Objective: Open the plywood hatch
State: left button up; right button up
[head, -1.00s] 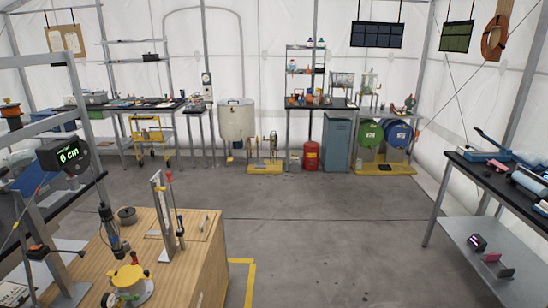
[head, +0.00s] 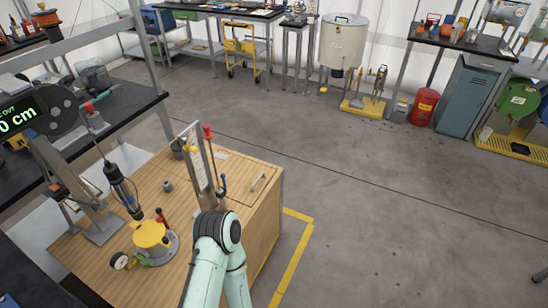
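The plywood hatch (head: 236,168) is a thin-outlined panel in the top of a wooden box (head: 262,232), at the box's far right part. It lies flush with the top and looks shut. A small pale bar handle (head: 258,181) stands on it near its right side. A bent mint-green arm of mine rises from the bottom of the view and overlaps the box's near right part. Neither of my grippers shows in the head view.
An upright gauge stand with a red-topped rod (head: 208,155) rises beside the hatch.

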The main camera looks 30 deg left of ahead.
aim_at(245, 179)
jog(key=i, duration=1.65)
jog(key=i+u, duration=0.2)
jog(key=u, duration=0.2)
jog(key=i+l+u, duration=0.1)
jog(key=u, duration=0.3)
jog(key=i+l+u, duration=0.2)
jog(key=u, duration=0.2)
jog(key=i, duration=0.1)
